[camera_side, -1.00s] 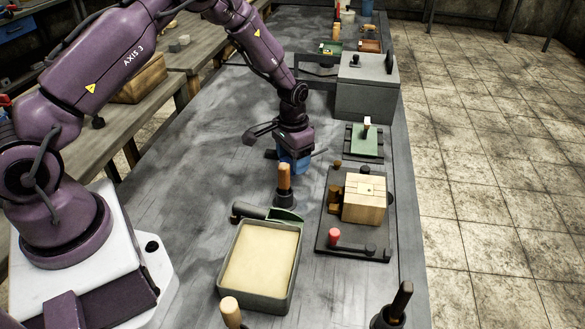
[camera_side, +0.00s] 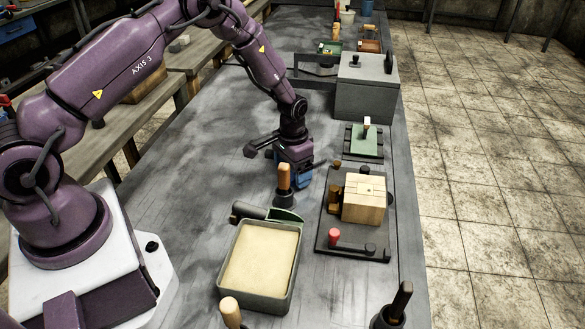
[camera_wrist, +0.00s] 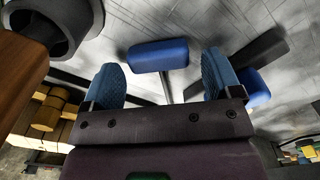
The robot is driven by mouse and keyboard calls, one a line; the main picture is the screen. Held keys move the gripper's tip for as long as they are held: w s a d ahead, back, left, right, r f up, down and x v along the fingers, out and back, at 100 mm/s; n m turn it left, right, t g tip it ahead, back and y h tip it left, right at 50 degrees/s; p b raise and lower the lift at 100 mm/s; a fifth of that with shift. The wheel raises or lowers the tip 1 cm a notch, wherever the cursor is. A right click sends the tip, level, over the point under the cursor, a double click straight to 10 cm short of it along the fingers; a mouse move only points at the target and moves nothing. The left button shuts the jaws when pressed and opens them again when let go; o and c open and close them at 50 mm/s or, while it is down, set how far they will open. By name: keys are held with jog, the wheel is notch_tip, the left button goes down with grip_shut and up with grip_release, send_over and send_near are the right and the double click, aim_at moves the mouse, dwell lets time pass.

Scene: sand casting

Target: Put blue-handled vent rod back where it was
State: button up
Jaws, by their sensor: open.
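The blue-handled vent rod shows in the wrist view, with its blue handle (camera_wrist: 158,55) and a thin grey shaft running toward my gripper. My gripper (camera_wrist: 163,80) is open, with one blue-padded finger to each side of the rod and a visible gap to both. The handle appears beyond the fingertips; whether it lies on the table I cannot tell. In the side view my gripper (camera_side: 296,180) is low over the grey table, behind the wooden-handled tool, and the rod is hidden there.
Another blue piece (camera_wrist: 256,90) shows beside the right finger. The wooden-handled tool in a dark holder (camera_side: 284,185) stands close in front of my gripper. A sand-filled box (camera_side: 260,265) is nearer, and a wooden block on a dark board (camera_side: 364,200) is to the right.

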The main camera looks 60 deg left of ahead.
jog(key=s+d+r+t, duration=0.15)
jog(key=s+r, duration=0.25)
jog(key=r, duration=1)
jog(key=s+d+r+t, duration=0.1)
jog(key=s+d+r, duration=0.25)
jog(key=r, duration=1.15)
jog(key=s+d+r+t, duration=0.1)
jog(key=s+r, duration=0.1)
jog(key=s, duration=0.7)
jog(key=s+d+r+t, duration=0.1)
jog(key=s+r+t, duration=0.1)
jog(key=s, duration=0.6)
jog(key=shift+s+d+r, duration=0.35)
jog(key=shift+d+r, duration=0.05)
jog(key=shift+r, duration=0.25)
